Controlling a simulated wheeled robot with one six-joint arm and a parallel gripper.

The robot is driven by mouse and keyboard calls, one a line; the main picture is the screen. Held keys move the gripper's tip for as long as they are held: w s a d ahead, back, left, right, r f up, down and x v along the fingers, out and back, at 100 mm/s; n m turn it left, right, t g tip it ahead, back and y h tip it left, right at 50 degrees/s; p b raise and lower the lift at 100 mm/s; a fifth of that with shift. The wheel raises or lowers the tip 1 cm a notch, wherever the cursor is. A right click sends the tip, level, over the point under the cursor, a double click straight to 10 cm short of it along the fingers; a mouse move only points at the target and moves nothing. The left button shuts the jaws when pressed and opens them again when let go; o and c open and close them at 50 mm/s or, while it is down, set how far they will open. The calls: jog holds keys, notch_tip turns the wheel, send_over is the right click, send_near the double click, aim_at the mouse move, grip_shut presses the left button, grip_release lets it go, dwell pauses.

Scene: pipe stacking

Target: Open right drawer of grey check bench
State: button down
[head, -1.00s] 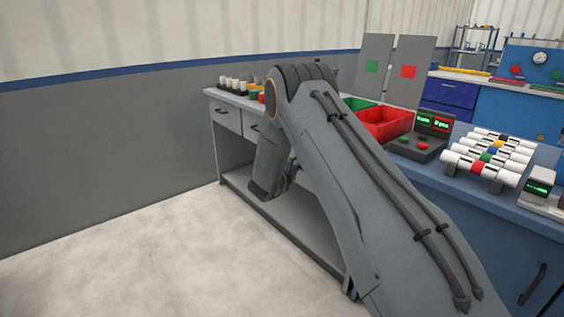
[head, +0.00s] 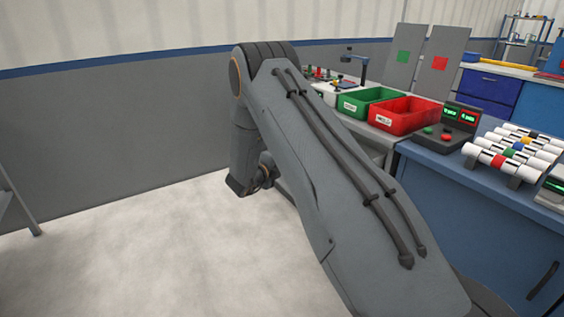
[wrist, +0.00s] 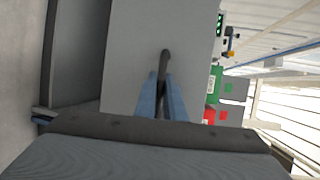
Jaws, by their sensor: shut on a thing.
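The grey check bench (head: 376,153) is mostly hidden behind my arm in the head view; only part of its top and side shows. In the wrist view a plain grey drawer front (wrist: 190,35) fills the upper middle, with a dark bar handle (wrist: 165,54) on it. My gripper (wrist: 163,80) has its two blue fingers shut on this handle. In the head view my gripper is hidden behind the arm. How far the drawer stands out, and which drawer of the bench it is, I cannot tell from these views.
A green bin (head: 368,102) and a red bin (head: 404,117) stand on the bench top. A blue bench (head: 440,205) with white pipes (head: 500,158) is close on the right. Grey legs (head: 20,205) show at the left edge. The pale floor at left is clear.

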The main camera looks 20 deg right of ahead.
jog(key=shift+s+f, duration=0.1)
jog(key=shift+s, duration=0.05)
jog(key=c, duration=2.1)
grip_release()
jog(key=v, duration=0.7)
jog(key=shift+s+a, duration=0.2)
jog(key=shift+a, duration=0.15)
